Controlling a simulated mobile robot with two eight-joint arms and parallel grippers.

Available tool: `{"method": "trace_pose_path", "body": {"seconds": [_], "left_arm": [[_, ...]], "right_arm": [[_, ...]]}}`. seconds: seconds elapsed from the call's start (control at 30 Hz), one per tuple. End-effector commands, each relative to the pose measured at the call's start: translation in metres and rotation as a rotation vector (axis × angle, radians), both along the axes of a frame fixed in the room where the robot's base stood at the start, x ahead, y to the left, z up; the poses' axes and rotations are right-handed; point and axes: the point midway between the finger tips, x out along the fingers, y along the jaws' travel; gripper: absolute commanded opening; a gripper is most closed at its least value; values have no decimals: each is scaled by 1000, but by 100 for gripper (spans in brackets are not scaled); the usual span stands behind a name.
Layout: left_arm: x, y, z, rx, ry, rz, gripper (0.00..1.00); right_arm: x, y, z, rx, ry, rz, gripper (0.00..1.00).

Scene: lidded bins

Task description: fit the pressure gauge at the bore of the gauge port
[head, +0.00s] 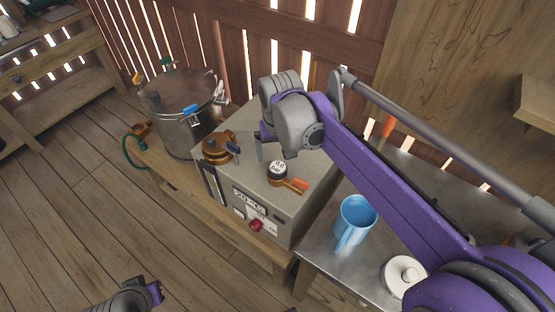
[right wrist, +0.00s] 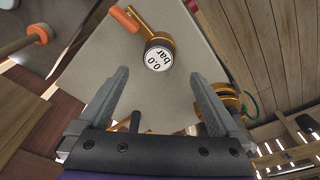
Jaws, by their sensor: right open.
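The pressure gauge (head: 278,170) has a round white face reading 0.0 bar, a brass body and an orange end. It sits on top of the grey box (head: 292,207). In the right wrist view the gauge (right wrist: 158,57) shows just beyond and between my fingertips, not gripped. My right gripper (head: 262,150) is open and empty above the box; its fingers (right wrist: 158,75) are spread wide. A brass fitting (head: 218,147) with a dark handle stands on the box's left side; I cannot tell whether it is the gauge port. No bore shows clearly. My left gripper (head: 145,295) is partly cut off at the bottom edge.
A steel pot (head: 183,115) with blue and orange clamps stands left of the box. A blue mug (head: 355,222) and a white round lid (head: 403,275) are on the metal table at right. A green hose (head: 130,152) hangs at left. A plank wall rises behind.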

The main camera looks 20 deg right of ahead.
Motion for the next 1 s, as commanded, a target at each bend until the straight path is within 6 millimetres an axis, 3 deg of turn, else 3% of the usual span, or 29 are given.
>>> {"method": "trace_pose_path", "body": {"seconds": [0.1,0.27,0.83,1.0], "left_arm": [[1,0,2,0,-1,0,0],[1,0,2,0,-1,0,0],[1,0,2,0,-1,0,0],[1,0,4,0,-2,0,0]], "right_arm": [[-2,1,17,0,0,0,99],[-4,1,26,0,0,0,99],[-5,2,26,0,-2,2,99],[-28,5,18,-1,-43,37,99]]}}
